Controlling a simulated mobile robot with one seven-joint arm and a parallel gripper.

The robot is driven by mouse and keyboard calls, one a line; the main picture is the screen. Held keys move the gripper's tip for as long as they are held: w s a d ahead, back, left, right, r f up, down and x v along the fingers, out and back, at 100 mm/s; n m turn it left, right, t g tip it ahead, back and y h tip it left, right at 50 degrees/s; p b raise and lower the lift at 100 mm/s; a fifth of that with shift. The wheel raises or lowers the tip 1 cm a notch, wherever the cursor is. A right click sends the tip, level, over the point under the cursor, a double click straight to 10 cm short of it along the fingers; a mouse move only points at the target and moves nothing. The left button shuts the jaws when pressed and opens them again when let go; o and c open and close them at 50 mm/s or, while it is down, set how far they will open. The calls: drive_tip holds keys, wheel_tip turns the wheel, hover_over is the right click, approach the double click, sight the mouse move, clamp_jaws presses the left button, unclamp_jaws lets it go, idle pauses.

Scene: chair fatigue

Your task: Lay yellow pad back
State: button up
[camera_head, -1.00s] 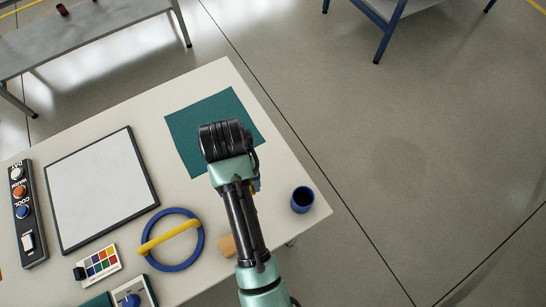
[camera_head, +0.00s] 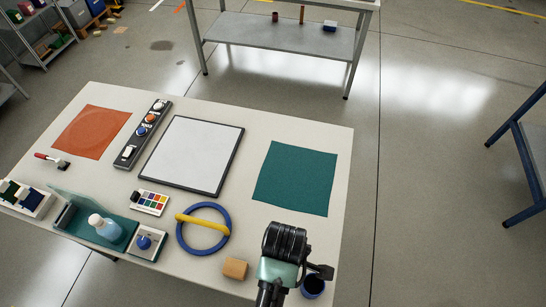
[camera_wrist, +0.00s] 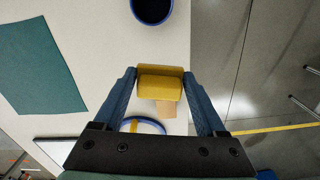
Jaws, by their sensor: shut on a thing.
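The yellow pad (camera_wrist: 160,83) is a small, thick yellow block between the two blue fingers of my gripper (camera_wrist: 161,78) in the wrist view. The fingers touch it on both sides and hold it above the pale table. In the head view my wrist covers the fingers and the pad. My arm there is at the table's near right, between a tan block (camera_head: 235,268) and a dark blue cup (camera_head: 313,286). In the wrist view the tan block (camera_wrist: 166,109) shows beyond the pad, and the cup (camera_wrist: 152,9) is at the top.
A teal mat (camera_head: 296,178) lies flat and bare at the table's right.

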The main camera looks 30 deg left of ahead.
drive_tip(key=shift+s+a+n, duration=0.35)
drive_tip(key=shift+s+n, duration=0.15)
drive_tip(key=shift+n, duration=0.5)
wheel_tip(320, 180, down, 10)
drive_tip(key=shift+f+p, duration=0.1)
drive_tip(key=shift+p, duration=0.3)
